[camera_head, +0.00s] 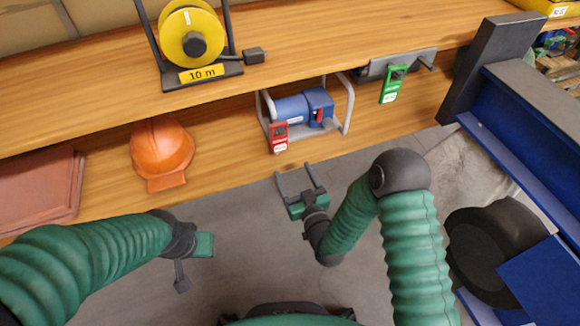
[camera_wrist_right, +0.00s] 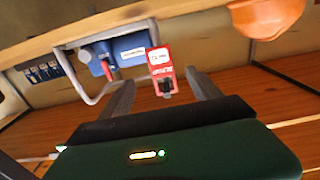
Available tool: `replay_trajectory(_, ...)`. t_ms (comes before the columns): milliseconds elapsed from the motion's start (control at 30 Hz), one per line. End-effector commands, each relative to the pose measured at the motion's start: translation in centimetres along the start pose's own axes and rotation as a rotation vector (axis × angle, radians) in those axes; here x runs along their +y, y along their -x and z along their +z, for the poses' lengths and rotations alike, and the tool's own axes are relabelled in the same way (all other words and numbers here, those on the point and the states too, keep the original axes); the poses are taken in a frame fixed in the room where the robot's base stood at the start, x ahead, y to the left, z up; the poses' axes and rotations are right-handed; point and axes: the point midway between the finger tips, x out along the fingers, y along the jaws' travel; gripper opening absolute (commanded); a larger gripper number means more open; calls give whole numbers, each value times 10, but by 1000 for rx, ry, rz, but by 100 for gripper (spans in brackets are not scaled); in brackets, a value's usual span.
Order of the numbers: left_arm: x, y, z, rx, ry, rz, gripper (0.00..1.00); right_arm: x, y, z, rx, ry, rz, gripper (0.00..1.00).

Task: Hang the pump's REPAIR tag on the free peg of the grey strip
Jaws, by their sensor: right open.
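The red REPAIR tag (camera_head: 278,136) hangs at the left front of the blue pump (camera_head: 300,107), which stands in a grey tube frame on the lower shelf. The grey strip (camera_head: 408,62) is on the upper shelf's front edge. A green tag (camera_head: 391,86) hangs from it, and a bare peg (camera_head: 427,63) sticks out at its right end. My right gripper (camera_head: 295,168) is open and empty, just in front of and below the red tag. In the right wrist view the red tag (camera_wrist_right: 160,67) shows beyond the gap between the fingers. My left gripper (camera_head: 192,262) is low at left, away from the shelf.
An orange helmet (camera_head: 161,152) and reddish boards (camera_head: 38,186) lie left on the lower shelf. A yellow cable reel (camera_head: 190,38) stands on the upper shelf. A dark post (camera_head: 488,65) and blue beam (camera_head: 525,135) stand at right.

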Motion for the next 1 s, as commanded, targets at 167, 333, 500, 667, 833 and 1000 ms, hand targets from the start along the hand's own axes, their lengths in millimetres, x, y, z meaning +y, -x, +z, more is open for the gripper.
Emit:
replay_trajectory(167, 0, -6, 2, 0, 0, 0, 36, 1, -25, 1, 2, -1, 0, 73)
replay_trajectory(333, 0, -12, 3, -1, 0, 0, 36, 1, -50, 1, 2, -1, 1, 73)
replay_trajectory(500, 0, -19, 5, -1, 0, 0, 36, 1, -74, 1, 1, -1, 0, 73)
replay_trajectory(667, 0, -25, 6, -1, 0, 0, 36, 1, -96, 1, 1, -1, 0, 73)
replay_trajectory(833, 0, -30, 8, -1, 0, 0, 36, 1, -113, 1, 0, -1, 0, 73)
replay_trajectory(1000, 0, -30, 8, -1, 0, 0, 36, 1, -118, 0, -2, -1, 0, 73)
